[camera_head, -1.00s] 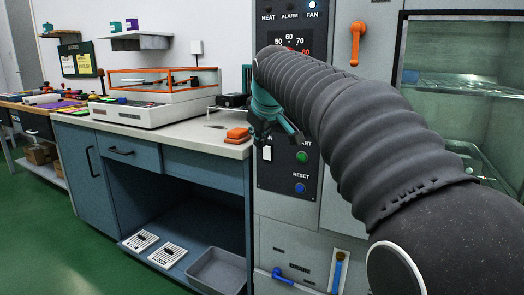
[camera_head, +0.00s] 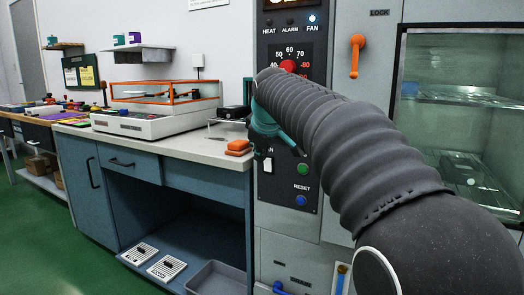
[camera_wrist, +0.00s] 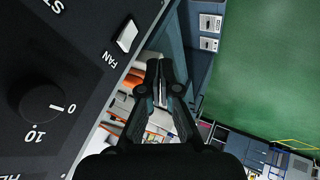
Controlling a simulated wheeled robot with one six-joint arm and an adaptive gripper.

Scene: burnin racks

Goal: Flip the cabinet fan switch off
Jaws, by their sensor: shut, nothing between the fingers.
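The fan switch is a small white rocker (camera_wrist: 127,36) on the dark control panel, beside the word FAN, at the upper left of the wrist view. In the head view the white rocker (camera_head: 267,165) shows just below my gripper, its label partly covered. My gripper (camera_wrist: 166,70) is shut and empty, its fingertips apart from the switch, to the right of and below it in the wrist view. In the head view my gripper (camera_head: 292,147) is partly hidden by my arm, in front of the panel. The FAN lamp (camera_head: 311,18) is lit.
A black knob (camera_wrist: 43,106) sits on the panel. A green button (camera_head: 303,168) and a blue RESET button (camera_head: 301,200) are right of the switch. An orange handle (camera_head: 356,55) is on the cabinet.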

